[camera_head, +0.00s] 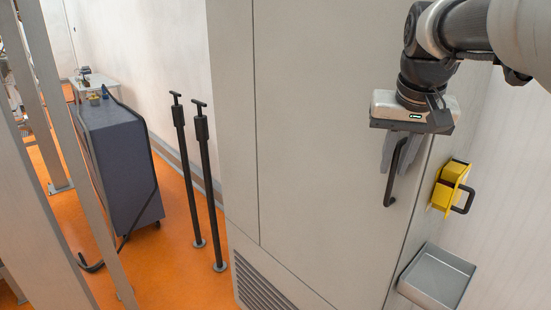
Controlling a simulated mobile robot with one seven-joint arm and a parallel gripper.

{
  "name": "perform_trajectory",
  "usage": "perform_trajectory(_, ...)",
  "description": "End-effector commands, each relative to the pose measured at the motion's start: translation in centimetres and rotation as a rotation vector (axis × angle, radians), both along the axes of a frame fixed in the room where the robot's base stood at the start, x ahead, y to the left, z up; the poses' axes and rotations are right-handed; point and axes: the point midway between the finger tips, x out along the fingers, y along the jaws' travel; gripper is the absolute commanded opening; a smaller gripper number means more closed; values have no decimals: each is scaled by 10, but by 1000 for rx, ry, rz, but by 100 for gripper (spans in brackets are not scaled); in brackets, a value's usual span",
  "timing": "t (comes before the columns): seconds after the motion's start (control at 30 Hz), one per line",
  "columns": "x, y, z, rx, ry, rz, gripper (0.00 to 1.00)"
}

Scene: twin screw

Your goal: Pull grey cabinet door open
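The grey cabinet door (320,150) is a tall, flat panel in the middle of the head view. It looks shut, flush with the panel beside it. Its black bar handle (391,180) stands upright near the door's right edge. My gripper (392,155) comes in from the upper right, pointing down at the upper part of the handle. The grey fingers overlap the handle in this view. I cannot tell whether they touch it or are closed on it, as the gripper body hides part of them.
A yellow box (450,187) with a black handle and a grey metal tray (437,276) are on the cabinet's right side. Two black posts (204,170) stand on the orange floor to the left, near a dark blue cart (120,165). Grey uprights (75,150) cross the far left.

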Motion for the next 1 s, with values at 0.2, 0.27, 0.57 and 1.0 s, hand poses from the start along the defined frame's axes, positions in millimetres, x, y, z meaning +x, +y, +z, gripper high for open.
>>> perform_trajectory(0.2, -1, 0, -4, 0, 0, 0, 17)
perform_trajectory(0.27, -1, 0, -4, 0, 0, 0, 17)
perform_trajectory(0.57, -1, 0, -4, 0, 0, 0, 0)
perform_trajectory(1.0, -2, 5, -5, 0, 0, -7, 0)
